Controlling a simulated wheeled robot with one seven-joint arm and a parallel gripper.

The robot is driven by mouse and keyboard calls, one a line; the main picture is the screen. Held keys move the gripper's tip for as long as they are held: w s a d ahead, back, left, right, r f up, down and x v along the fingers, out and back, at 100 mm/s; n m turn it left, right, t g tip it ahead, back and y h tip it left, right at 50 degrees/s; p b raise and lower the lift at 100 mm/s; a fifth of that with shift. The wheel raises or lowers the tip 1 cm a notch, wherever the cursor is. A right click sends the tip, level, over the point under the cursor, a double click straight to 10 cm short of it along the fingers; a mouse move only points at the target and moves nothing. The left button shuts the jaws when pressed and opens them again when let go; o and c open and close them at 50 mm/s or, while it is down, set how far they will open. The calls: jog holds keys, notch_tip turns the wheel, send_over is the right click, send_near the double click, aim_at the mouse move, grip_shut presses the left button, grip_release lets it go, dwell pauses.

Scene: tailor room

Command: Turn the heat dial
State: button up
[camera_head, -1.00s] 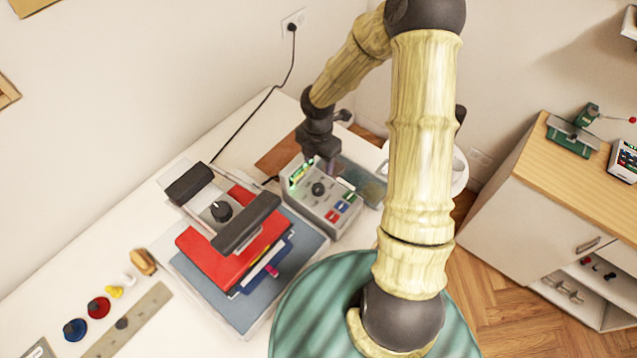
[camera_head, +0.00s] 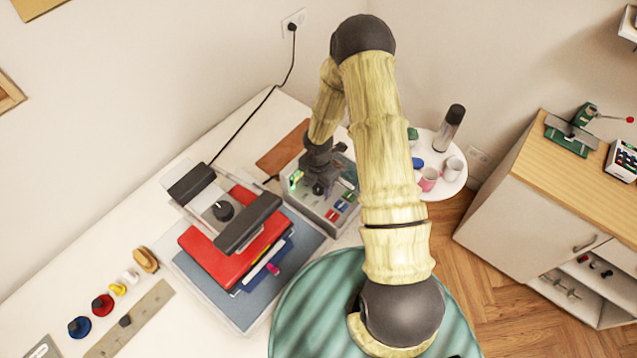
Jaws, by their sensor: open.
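A grey control box (camera_head: 312,204) with a green lit display (camera_head: 296,178) and small red, blue and green switches stands on the white table. In the earlier view a black round dial shows on its top panel. My gripper (camera_head: 320,184) now points down over that dial spot and largely hides it. The gripper is open; its fingers are small and dark, and I cannot tell whether they touch the dial.
Spools and a ruler lie at the table's lower left. A round white side table (camera_head: 443,184) with cups and a bottle stands right of my arm. A wooden-topped cabinet (camera_head: 560,190) is at right.

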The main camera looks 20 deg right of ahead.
jog(key=shift+c, duration=0.5)
jog(key=c, duration=0.9)
jog(key=shift+m+b, duration=0.3)
jog(key=shift+m, duration=0.1)
jog(key=shift+w+m+b, duration=0.1)
jog(key=shift+m+b, duration=0.6)
jog(key=shift+m, duration=0.5)
jog(key=m+b, duration=0.2)
jog(key=m, duration=0.1)
jog(key=shift+f, duration=0.1)
jog(key=m+b, duration=0.2)
jog(key=m, duration=0.3)
jog(key=shift+m, duration=0.4)
jog(key=shift+r, duration=0.2)
